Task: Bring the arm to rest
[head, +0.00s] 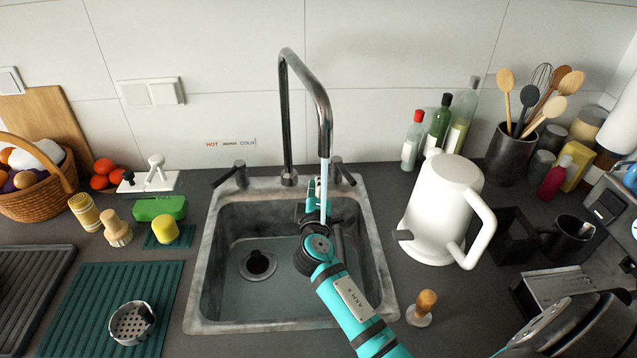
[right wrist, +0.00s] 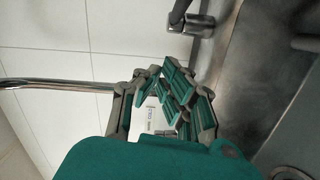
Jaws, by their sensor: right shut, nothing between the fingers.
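My right arm (head: 352,312), teal and black, comes in from the lower right and reaches over the sink (head: 205,285). My right gripper (head: 317,193) is shut and empty, just below the end of the chrome faucet (head: 322,110). A thin stream of water (head: 324,172) falls from the spout towards the gripper; whether it touches the fingers I cannot tell. In the right wrist view the green and grey fingers (right wrist: 172,88) show, with a tap handle (right wrist: 196,25) beyond them and the spout (right wrist: 50,84) at the left. My left gripper is not in view.
Bottles (head: 437,122) and a utensil holder (head: 508,158) stand behind. A sponge (head: 160,208), a dark green mat (head: 90,300) and a fruit basket (head: 40,195) are at the left.

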